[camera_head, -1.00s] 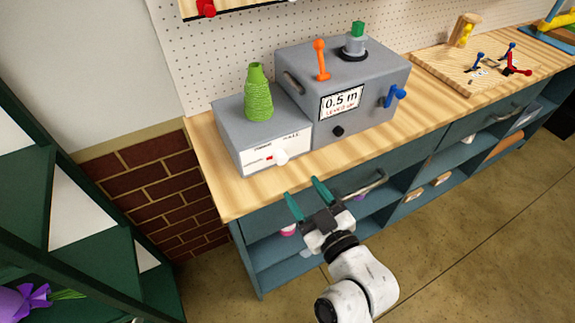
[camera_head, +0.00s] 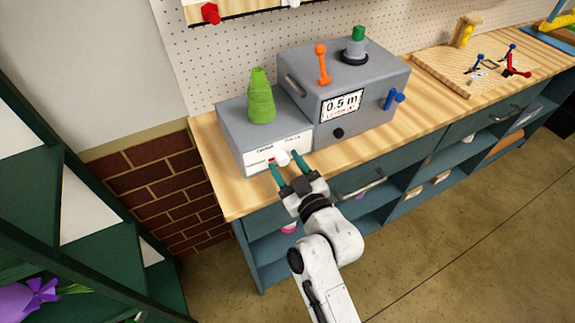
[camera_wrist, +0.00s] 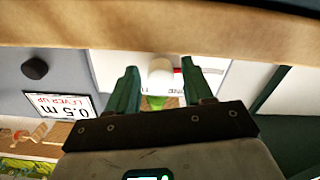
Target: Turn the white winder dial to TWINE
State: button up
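The white winder dial (camera_head: 282,158) is on the white front panel (camera_head: 262,160) of the low grey box at the left end of the bench. A small red mark shows beside it. In the wrist view, upside down, the dial (camera_wrist: 160,70) sits between the spread fingers (camera_wrist: 163,78). I cannot see either finger touching it.
A green twine cone (camera_head: 261,97) stands on the low box (camera_head: 232,122). The taller grey box (camera_head: 375,80) beside it has a display reading 0.5 m, an orange lever (camera_head: 322,65), a blue handle (camera_head: 394,97) and a black knob (camera_head: 338,133). The wooden bench edge (camera_head: 235,205) runs below.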

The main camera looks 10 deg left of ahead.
grip_shut()
jog(key=shift+m, duration=0.3)
jog(key=m+p, duration=0.1)
jog(key=m, duration=0.4)
jog(key=m+p, duration=0.2)
jog(key=m, duration=0.4)
jog(key=shift+s+a, duration=0.1)
dwell(0.6)
jog(key=shift+o, duration=0.7)
grip_release()
jog(key=shift+s, duration=0.1)
